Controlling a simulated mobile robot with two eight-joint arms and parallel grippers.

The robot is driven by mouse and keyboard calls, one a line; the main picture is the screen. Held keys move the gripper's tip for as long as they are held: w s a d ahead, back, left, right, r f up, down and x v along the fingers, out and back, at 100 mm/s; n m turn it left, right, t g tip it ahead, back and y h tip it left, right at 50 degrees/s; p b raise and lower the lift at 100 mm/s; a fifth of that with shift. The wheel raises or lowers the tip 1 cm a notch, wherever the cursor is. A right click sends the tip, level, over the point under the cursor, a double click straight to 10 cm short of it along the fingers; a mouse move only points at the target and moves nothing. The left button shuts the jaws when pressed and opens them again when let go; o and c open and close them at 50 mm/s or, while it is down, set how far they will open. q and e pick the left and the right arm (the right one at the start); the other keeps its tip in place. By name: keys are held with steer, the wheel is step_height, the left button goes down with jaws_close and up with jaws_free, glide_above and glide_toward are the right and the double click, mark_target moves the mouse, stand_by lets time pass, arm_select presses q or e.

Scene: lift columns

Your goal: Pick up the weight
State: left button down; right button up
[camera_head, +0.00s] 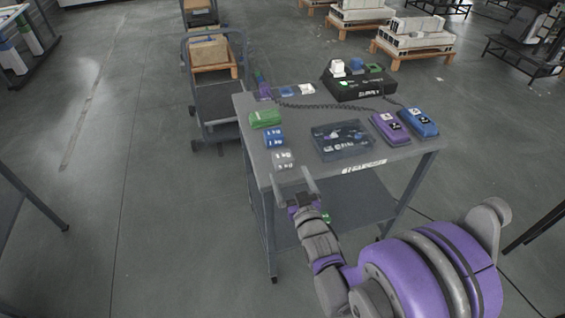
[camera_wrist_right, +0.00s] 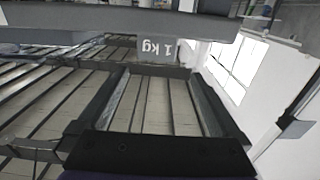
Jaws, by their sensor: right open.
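A grey weight (camera_head: 283,159) stands at the near left of the cart top (camera_head: 310,170). Behind it in a row are a blue weight (camera_head: 273,137) and a green weight (camera_head: 265,118). In the right wrist view a grey block marked "1 kg" (camera_wrist_right: 157,49), seen upside down, lies just past the fingertips. My right gripper (camera_head: 293,175) is open and empty at the cart's near edge, just in front of the grey weight; its spread fingers also show in the right wrist view (camera_wrist_right: 156,75). My left gripper is not in view.
A dark tray (camera_head: 322,155) with small blue items sits right of the weights. A purple device (camera_head: 390,128) and a blue device (camera_head: 419,122) lie at the right. A black box (camera_head: 352,90) stands at the back. A trolley (camera_head: 218,100) stands behind left.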

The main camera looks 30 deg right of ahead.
mark_target(285, 161)
steer(key=x, duration=0.9)
steer(key=shift+d+f, duration=0.2)
steer(key=shift+d, duration=0.1)
steer(key=shift+r, duration=0.1)
jaws_close()
